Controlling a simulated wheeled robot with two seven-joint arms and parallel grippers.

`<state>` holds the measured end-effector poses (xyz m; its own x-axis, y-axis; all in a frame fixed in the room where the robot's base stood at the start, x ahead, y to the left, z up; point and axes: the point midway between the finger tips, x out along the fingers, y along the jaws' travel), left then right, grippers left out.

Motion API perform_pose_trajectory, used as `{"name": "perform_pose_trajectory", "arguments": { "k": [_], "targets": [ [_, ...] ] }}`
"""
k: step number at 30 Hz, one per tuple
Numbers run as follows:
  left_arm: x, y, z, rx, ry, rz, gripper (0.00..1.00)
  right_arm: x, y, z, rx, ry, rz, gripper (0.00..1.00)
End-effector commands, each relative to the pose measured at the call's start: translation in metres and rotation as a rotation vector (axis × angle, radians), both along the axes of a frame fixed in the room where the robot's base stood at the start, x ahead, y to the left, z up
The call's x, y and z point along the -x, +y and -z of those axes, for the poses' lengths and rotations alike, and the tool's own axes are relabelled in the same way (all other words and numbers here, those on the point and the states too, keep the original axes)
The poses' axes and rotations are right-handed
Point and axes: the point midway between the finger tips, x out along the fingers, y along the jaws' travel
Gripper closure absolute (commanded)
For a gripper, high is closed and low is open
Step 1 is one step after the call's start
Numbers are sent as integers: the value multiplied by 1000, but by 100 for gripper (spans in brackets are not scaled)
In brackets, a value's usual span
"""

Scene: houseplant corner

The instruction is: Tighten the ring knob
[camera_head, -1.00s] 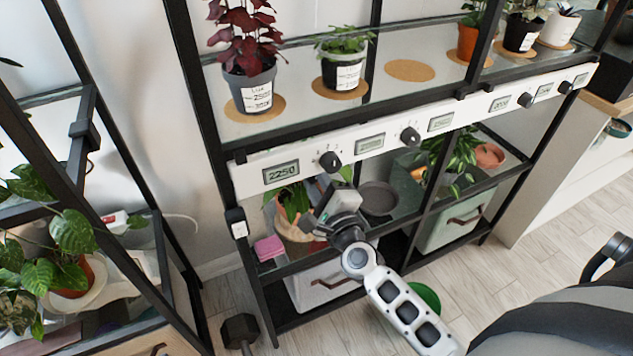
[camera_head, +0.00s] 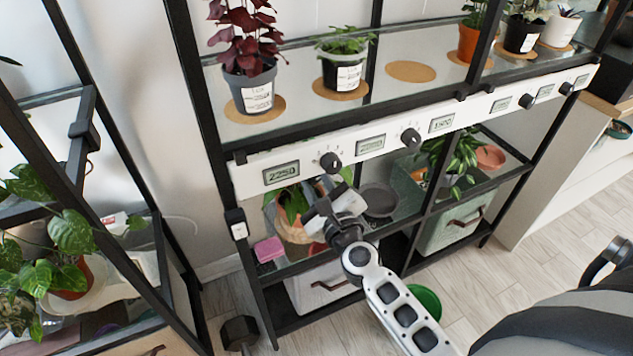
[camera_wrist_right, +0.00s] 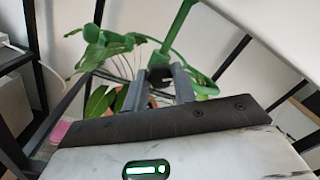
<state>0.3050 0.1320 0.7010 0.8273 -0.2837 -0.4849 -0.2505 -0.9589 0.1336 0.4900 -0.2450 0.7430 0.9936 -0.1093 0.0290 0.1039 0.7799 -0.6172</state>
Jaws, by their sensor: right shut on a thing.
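A green support with a slanting rod (camera_wrist_right: 179,27) rises just beyond the knob. Green leaves (camera_wrist_right: 103,45) surround it. The knob is hidden by the gripper in the head view. My left gripper is not in view.
A white panel with black dials (camera_head: 331,162) and a 2250 display (camera_head: 281,173) runs just above my right gripper. A dark round saucer (camera_head: 379,200) lies right of it, a pink block (camera_head: 268,249) to its left. A black shelf post (camera_head: 428,205) stands further right.

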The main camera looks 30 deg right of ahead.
Motion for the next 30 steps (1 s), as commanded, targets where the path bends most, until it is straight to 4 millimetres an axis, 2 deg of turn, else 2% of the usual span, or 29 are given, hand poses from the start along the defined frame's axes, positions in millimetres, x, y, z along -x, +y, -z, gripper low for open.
{"name": "perform_pose_trajectory", "arguments": {
  "k": [8,9,11,12,19,23,26,30],
  "targets": [
    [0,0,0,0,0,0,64,0,0,0,-4,0,1,96],
    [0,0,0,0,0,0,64,0,0,0,-4,0,1,70],
    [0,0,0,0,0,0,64,0,0,0,-4,0,1,54],
    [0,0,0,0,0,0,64,0,0,0,-3,0,1,52],
    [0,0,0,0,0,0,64,0,0,0,-2,1,1,52],
    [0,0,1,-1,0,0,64,7,1,2,-1,2,0,52],
    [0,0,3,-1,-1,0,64,21,2,3,0,3,1,52],
    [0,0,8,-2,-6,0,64,52,6,6,1,4,-2,52]
  ]
}}
